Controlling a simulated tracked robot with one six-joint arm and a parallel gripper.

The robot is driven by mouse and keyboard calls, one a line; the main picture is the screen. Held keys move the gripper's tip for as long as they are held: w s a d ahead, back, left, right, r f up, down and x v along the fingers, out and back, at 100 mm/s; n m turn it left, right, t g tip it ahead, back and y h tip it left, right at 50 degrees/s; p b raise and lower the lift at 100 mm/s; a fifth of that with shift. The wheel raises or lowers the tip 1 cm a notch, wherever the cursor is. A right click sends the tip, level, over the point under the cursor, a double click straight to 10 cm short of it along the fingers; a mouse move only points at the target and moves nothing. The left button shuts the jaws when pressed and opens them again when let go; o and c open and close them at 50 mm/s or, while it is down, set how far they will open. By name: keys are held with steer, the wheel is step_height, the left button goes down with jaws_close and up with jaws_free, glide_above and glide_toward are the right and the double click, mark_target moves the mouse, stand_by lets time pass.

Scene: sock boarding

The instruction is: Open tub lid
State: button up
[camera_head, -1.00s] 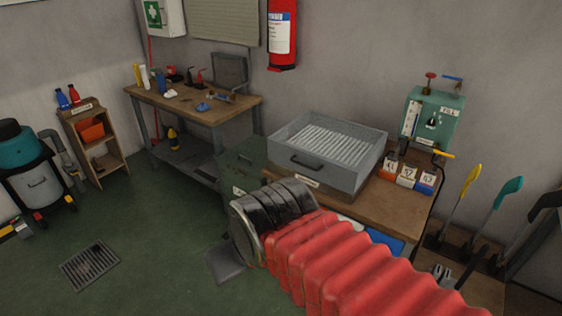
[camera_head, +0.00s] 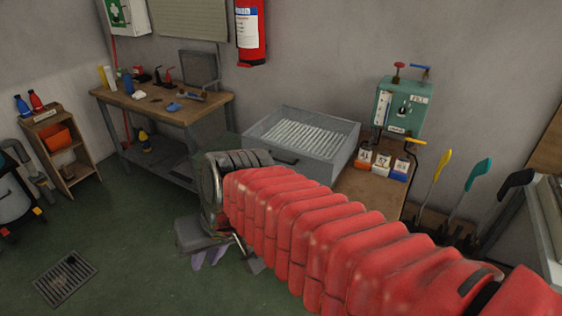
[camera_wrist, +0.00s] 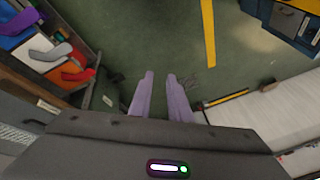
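A grey box (camera_head: 322,168) with a pale ribbed surface (camera_head: 302,136) inside its rim and a dark front handle stands on the right bench. A dark green box (camera_head: 228,143) beside that bench is mostly hidden by my arm. A dark green box with a white label also shows in the wrist view (camera_wrist: 105,92), left of my fingers. I cannot tell for certain which of these is the tub; no lid stands open. My gripper (camera_head: 207,262) points down over the floor, left of the bench. In the wrist view its two purple fingers (camera_wrist: 160,76) are apart with nothing between them.
Small labelled coloured bins (camera_head: 382,162) and a green fill unit (camera_head: 402,108) are at the right bench. Long-handled tools (camera_head: 435,185) stand further right. A wooden workbench (camera_head: 165,105) is at the back left. The floor around the drain grate (camera_head: 66,278) is clear.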

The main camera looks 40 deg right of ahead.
steer(key=w+d+f+m+t+y, duration=0.15)
steer(key=w+d+m+y, duration=0.35)
steer(key=w, duration=0.6)
steer(key=m+t+h, duration=0.7)
steer(key=m+t, duration=0.3)
steer(key=m, duration=0.7)
glide_toward(280, 161)
steer(key=s+d, duration=0.1)
steer(key=s, duration=0.2)
steer(key=shift+s+r, duration=0.2)
steer(key=shift+r, duration=0.15)
steer(key=shift+y, duration=0.4)
steer(key=x, duration=1.4)
steer(key=shift+f, duration=0.1)
